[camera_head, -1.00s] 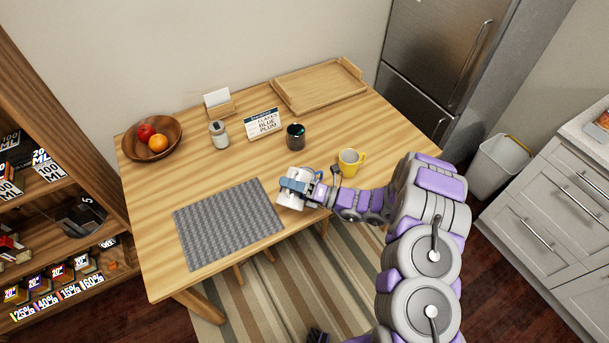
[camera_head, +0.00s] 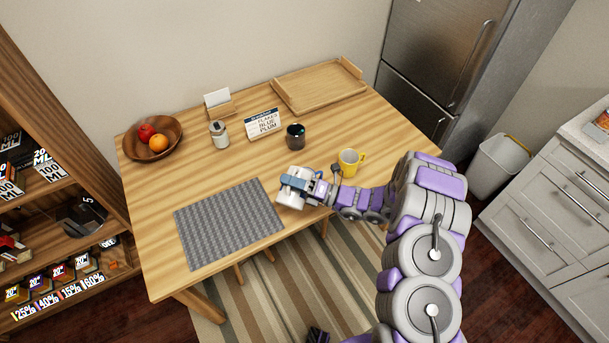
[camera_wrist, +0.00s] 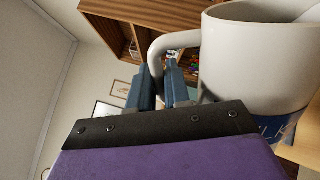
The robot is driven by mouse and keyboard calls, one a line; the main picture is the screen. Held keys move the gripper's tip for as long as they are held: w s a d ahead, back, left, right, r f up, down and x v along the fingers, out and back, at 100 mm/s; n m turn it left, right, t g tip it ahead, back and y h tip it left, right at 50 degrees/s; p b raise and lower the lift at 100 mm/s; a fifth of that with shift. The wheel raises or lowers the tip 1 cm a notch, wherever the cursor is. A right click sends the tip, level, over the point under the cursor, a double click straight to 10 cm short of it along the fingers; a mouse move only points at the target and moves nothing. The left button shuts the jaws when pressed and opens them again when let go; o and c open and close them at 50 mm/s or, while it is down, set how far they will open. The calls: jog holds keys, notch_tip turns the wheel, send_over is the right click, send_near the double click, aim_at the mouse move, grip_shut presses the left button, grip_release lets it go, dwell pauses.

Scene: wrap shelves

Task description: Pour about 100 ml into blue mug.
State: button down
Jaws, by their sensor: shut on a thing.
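My gripper (camera_head: 313,187) is shut on the handle of a white jug (camera_head: 292,196), near the table's front edge, just right of the grey mat. In the wrist view the blue fingers (camera_wrist: 162,88) close on the handle of the jug (camera_wrist: 255,65), which has a blue label, partly cut off, ending in what looks like "LK". The jug's contents are hidden. A yellow mug (camera_head: 350,163) stands to the right, behind my arm.
The grey mat (camera_head: 228,222) lies bare on the table. A sign (camera_head: 263,123) with dark lettering, a lidded jar (camera_head: 219,134), a card holder (camera_head: 219,106), a fruit bowl (camera_head: 134,151) and a wooden tray (camera_head: 318,87) line the back. Table between jug and dark mug is clear.

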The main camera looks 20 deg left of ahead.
aim_at(287, 193)
jog(key=f+n+b, duration=0.1)
jog(key=s+f+n+b, duration=0.1)
jog(key=shift+s+f+n, duration=0.3)
jog(key=shift+n, duration=0.1)
jog(key=shift+s+a+f+n+g+h+b, duration=0.1)
jog(key=shift+s+n+g+h+b, duration=0.2)
jog(key=shift+n+g+b, duration=0.4)
jog(key=shift+s+n, duration=0.2)
jog(key=shift+n, duration=0.4)
jog(key=shift+s+f+n, duration=0.2)
jog(key=shift+f+n, duration=0.1)
jog(key=shift+n, duration=0.1)
dwell(0.4)
